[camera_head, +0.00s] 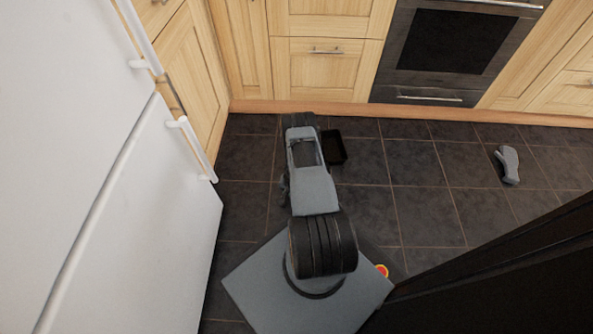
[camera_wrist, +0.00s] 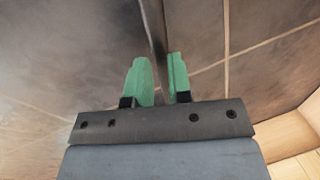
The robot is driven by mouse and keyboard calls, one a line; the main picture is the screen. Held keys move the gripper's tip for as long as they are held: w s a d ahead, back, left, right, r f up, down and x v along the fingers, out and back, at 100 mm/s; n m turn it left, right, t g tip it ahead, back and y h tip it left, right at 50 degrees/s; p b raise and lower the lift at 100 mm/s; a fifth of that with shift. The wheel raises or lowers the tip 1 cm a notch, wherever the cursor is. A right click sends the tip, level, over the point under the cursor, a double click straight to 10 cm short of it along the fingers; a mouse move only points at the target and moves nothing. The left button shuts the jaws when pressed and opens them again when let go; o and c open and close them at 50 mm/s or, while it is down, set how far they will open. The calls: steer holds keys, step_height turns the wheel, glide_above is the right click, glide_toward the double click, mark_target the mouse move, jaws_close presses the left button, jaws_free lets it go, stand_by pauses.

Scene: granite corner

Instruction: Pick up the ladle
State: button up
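My gripper (camera_wrist: 161,62) has green fingers that stand apart with a narrow gap, low over dark floor tiles in the wrist view. A thin dark grey strip (camera_wrist: 157,28) runs from the top edge down into the gap between the fingers. It may be the ladle's handle, but I cannot make out a bowl or be sure what it is. No contact between the strip and the fingers can be made out. In the head view my arm reaches forward over the floor and hides the gripper's fingers. I cannot clearly identify the ladle there.
A grey mitt-shaped object (camera_head: 508,165) lies on the tiled floor at the right. A white fridge (camera_head: 110,200) stands close on the left. Wooden cabinets (camera_head: 320,70) and an oven (camera_head: 450,42) line the back. A dark panel (camera_head: 510,275) fills the lower right.

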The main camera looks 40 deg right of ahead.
steer(key=f, duration=0.1)
steer(key=f+b, duration=0.1)
steer(key=f, duration=0.1)
steer(key=shift+w+a, duration=0.15)
steer(key=shift+w, duration=0.15)
steer(key=shift+r, duration=0.1)
jaws_close()
